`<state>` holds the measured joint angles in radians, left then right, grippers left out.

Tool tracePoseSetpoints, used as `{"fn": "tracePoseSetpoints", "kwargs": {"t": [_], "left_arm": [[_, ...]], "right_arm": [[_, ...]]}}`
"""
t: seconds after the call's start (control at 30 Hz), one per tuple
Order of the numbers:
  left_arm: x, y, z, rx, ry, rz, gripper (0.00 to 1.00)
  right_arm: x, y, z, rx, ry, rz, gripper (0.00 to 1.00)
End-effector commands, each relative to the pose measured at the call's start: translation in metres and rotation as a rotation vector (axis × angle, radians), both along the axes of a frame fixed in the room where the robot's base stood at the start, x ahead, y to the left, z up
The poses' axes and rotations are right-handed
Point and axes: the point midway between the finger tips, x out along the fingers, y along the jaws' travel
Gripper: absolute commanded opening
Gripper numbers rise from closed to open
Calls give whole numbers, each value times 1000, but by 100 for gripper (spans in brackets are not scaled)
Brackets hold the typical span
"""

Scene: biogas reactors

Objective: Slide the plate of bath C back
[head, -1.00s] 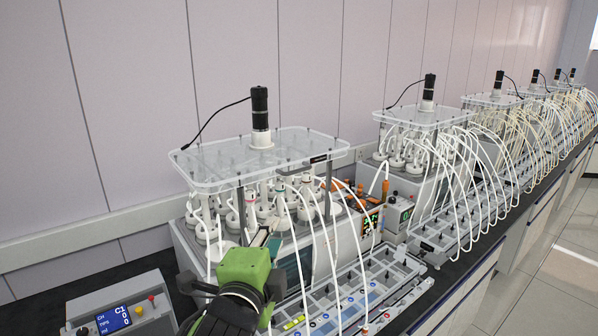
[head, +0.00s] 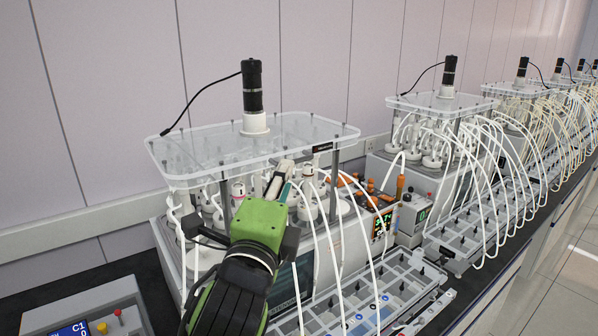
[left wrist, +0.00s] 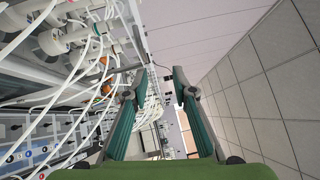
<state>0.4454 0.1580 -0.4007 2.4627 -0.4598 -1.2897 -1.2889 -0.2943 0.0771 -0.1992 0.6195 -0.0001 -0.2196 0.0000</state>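The nearest bath (head: 325,250) carries a clear plate (head: 215,140) on grey posts, with a black motor (head: 252,88) on top. I cannot read a letter on it, so I cannot tell whether it is bath C. My left gripper (head: 281,178), with a green body and teal fingers, is in front of this bath, its fingertips just below the plate's front edge in the head view. I cannot tell if it touches anything. In the left wrist view its fingers (left wrist: 160,80) are apart with nothing between them. My right gripper is not in view.
White tubes (head: 335,230) arch from the bath to a grey compartment tray (head: 385,290) in front. A control box (head: 90,310) stands at lower left. A second bath's plate (head: 440,103) and several more baths line the bench to the right. The wall is close behind.

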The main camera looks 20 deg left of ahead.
Motion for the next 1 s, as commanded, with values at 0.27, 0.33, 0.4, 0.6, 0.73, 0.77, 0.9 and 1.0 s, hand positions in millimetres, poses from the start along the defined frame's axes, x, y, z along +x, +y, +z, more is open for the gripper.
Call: {"fn": "tracePoseSetpoints", "kwargs": {"t": [0.27, 0.33, 0.4, 0.6, 0.73, 0.77, 0.9, 1.0], "left_arm": [[1, 0, -35, -1, 1, 0, 25], [3, 0, -34, 0, 1, 0, 25], [9, 1, -32, 0, 0, 0, 25], [43, 5, -25, 1, 4, 3, 25], [71, 9, -21, 0, 4, 3, 25], [77, 9, -20, -1, 4, 2, 25], [104, 12, -17, -1, 4, 2, 25], [119, 13, -16, -1, 2, 0, 25]], "right_arm": [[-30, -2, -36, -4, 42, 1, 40], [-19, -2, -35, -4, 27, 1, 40], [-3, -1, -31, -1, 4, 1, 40], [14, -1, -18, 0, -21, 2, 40], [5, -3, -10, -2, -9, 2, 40], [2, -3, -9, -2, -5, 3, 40], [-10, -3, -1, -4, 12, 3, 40], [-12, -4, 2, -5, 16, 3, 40]]}}
